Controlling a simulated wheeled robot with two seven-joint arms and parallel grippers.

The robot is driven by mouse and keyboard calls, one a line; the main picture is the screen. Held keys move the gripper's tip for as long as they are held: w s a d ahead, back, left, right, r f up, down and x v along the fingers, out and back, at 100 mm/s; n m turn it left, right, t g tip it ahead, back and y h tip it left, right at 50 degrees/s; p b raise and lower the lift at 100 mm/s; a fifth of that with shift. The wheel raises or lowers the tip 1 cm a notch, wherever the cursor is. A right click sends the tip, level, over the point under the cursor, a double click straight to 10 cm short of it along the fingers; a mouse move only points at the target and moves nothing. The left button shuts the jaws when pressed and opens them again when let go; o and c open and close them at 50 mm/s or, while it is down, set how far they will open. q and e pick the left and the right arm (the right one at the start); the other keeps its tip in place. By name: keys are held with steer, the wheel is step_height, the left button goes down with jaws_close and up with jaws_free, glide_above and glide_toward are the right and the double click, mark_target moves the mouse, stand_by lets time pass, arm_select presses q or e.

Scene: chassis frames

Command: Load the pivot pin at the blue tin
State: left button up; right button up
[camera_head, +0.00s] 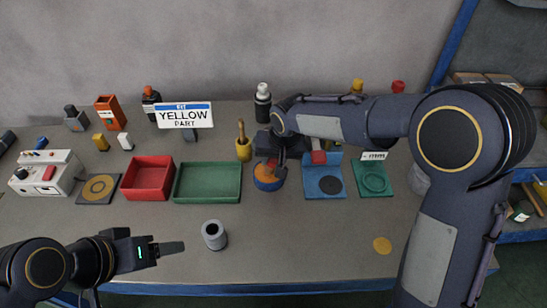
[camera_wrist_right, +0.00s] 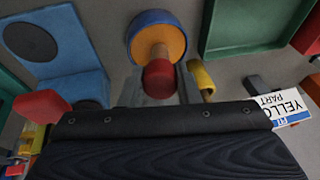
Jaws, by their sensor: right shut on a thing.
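The blue tin (camera_head: 267,184) is a low round blue thing with an orange top, standing at the middle of the table. It also shows at the top of the right wrist view (camera_wrist_right: 150,18). My right gripper (camera_head: 278,165) points down at it and is shut on the pivot pin. The pin has a red end (camera_wrist_right: 158,80) and a tan shaft that points at the orange top; whether it touches or is seated there I cannot tell. My left gripper (camera_head: 172,248) is at the lower left, away from the tin; its finger gap does not show.
A green tray (camera_head: 208,199) and a red tray (camera_head: 147,192) lie left of the tin. A blue fixture (camera_head: 323,188) and a green fixture (camera_head: 374,188) stand right. A grey cup (camera_head: 214,236) is in front. A sign (camera_head: 184,115) reads "FIT YELLOW PART". The front right table is mostly clear.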

steer(key=shift+r+p, duration=2.15)
steer(key=shift+r, duration=1.25)
